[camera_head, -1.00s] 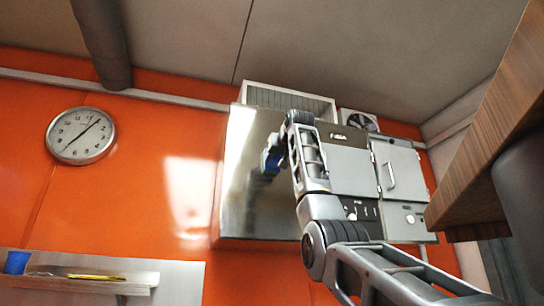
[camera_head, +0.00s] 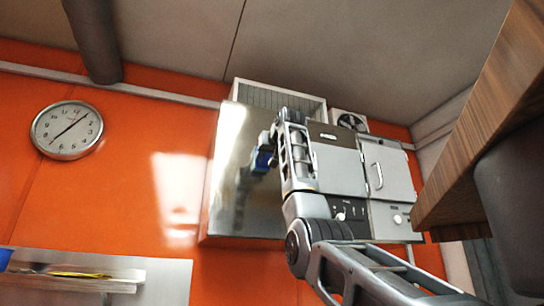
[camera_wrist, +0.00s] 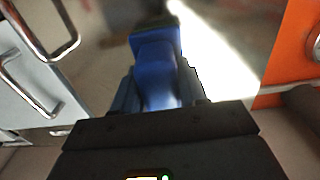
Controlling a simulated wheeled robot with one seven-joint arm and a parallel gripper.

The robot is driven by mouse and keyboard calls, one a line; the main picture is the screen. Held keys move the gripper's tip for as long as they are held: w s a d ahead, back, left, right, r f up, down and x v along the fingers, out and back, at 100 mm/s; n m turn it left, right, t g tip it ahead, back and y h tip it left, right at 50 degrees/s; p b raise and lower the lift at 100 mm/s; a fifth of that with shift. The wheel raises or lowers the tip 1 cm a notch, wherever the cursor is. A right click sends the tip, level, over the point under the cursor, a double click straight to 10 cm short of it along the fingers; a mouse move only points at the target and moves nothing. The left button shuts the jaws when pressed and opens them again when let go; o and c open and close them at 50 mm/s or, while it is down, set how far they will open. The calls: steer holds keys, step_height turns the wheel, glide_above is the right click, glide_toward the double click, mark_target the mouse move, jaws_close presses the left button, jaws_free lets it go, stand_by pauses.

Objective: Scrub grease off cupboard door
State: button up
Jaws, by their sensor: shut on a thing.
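My gripper (camera_head: 268,150) is shut on a blue-handled tool (camera_wrist: 157,75), which looks like a scrubbing brush. The tool's dark head (camera_wrist: 155,25) is at the top of the wrist view. In the head view, the blue tool (camera_head: 262,159) is in front of a shiny steel panel (camera_head: 230,190) on the orange wall, which looks like the cupboard door. I cannot tell whether the head touches the panel. My arm hides the panel's right side. No grease can be made out for certain; the panel has a bright glare and darker patches.
Grey units with handles (camera_head: 390,170) stand right of the panel; metal handles also show in the wrist view (camera_wrist: 30,85). A wooden slab (camera_head: 470,140) juts in at the right. A clock (camera_head: 67,130) hangs at left above a shelf (camera_head: 80,280). A vent (camera_head: 275,98) is above.

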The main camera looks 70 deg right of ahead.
steer(key=w+a, duration=0.2)
steer(key=w, duration=0.1)
steer(key=w+a, duration=0.3)
steer(key=shift+w+a, duration=0.25)
steer(key=shift+a, duration=0.1)
stand_by(0.6)
steer(key=b+v, duration=0.3)
steer(key=v, duration=0.3)
stand_by(0.5)
steer(key=shift+s, duration=0.1)
steer(key=shift+b+v, duration=0.9)
steer(key=shift+v, duration=0.55)
